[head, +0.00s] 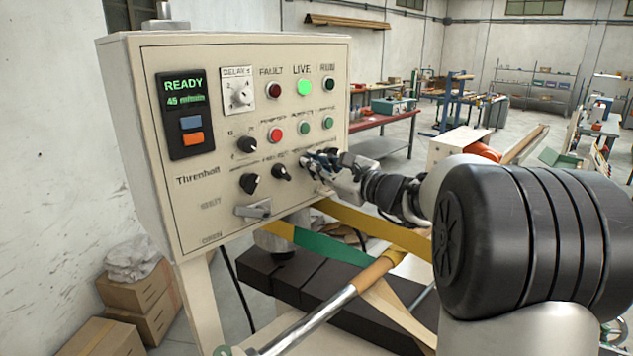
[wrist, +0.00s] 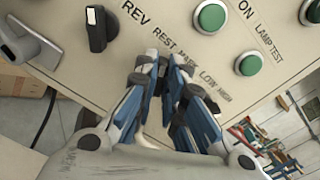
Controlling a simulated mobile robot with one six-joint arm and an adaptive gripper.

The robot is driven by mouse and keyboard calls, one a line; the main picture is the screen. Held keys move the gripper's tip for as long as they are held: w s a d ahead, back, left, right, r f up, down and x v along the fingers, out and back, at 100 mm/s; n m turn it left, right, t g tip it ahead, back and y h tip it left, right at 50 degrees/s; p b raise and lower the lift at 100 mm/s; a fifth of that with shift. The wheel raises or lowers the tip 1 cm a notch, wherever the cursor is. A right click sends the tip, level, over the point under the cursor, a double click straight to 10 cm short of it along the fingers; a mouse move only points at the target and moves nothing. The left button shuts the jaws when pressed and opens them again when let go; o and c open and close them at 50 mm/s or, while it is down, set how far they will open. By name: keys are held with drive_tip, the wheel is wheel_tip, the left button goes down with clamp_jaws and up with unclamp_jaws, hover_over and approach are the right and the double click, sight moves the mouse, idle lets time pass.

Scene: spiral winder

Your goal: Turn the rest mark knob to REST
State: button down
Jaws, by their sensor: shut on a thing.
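My gripper (head: 322,160) is at the lower right of the beige control panel (head: 225,135), its fingers reaching onto the panel face. In the wrist view its two blue fingers (wrist: 165,72) are closed in around the rest mark knob, just below the printed label "REST MARK LOW HIGH". The fingers hide nearly all of the knob, so I cannot tell where its pointer stands. A black knob (wrist: 96,28) with a white line is left of the gripper in the wrist view, near the word "REV".
Green buttons (wrist: 250,63) sit right of the gripper. A grey lever (head: 252,211) and more black knobs (head: 249,183) are to its left. The LIVE lamp (head: 304,87) glows green, and the display (head: 186,98) reads READY. Yellow and green strips (head: 335,246) run below the panel.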

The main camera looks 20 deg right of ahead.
drive_tip(key=shift+f+n+b, duration=0.1)
drive_tip(key=shift+n+b, duration=0.5)
drive_tip(key=shift+b, duration=0.1)
drive_tip(key=c, duration=1.7)
unclamp_jaws()
drive_tip(key=v, duration=1.2)
